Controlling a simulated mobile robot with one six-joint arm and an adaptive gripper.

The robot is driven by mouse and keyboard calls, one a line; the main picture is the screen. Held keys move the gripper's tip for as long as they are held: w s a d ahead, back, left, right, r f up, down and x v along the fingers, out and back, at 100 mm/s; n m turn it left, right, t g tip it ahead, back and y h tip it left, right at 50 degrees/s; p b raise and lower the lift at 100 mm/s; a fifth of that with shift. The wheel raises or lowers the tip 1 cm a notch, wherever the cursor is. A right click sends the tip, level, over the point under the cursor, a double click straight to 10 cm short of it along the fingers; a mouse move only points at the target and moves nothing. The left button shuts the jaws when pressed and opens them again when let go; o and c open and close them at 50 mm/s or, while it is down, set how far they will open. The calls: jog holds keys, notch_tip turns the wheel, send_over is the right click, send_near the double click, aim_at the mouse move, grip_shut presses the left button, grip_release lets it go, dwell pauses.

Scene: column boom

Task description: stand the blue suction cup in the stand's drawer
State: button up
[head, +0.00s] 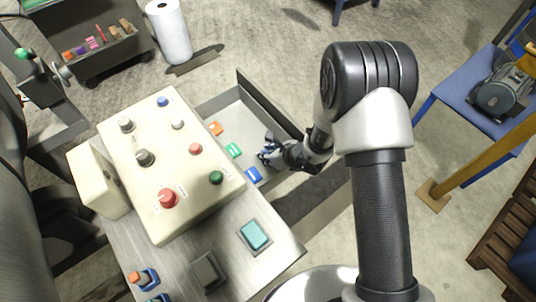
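The stand's drawer (222,103) is a grey open tray, pulled out to the right of the stand (278,255). Orange (215,128), green (233,150) and blue (252,174) marks lie in a row along its near side. My gripper (268,154) reaches in from the right and is low over or inside the drawer, near the green and blue marks. Small bluish parts show at its fingertips. I cannot tell whether they are the blue suction cup or whether the fingers are shut. My wrist hides part of the drawer's right side.
A cream control box (165,150) with several knobs stands on the stand, left of the drawer. A teal pad (255,235), a grey pad (208,270) and an orange-and-blue item (142,278) are nearer. A blue table (470,85) is at right.

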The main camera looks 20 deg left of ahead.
jog(key=o, duration=1.1)
jog(key=shift+c, duration=0.2)
jog(key=p+v, duration=0.3)
jog(key=v, duration=0.9)
jog(key=shift+p, duration=0.3)
jog(key=shift+a+r, duration=0.1)
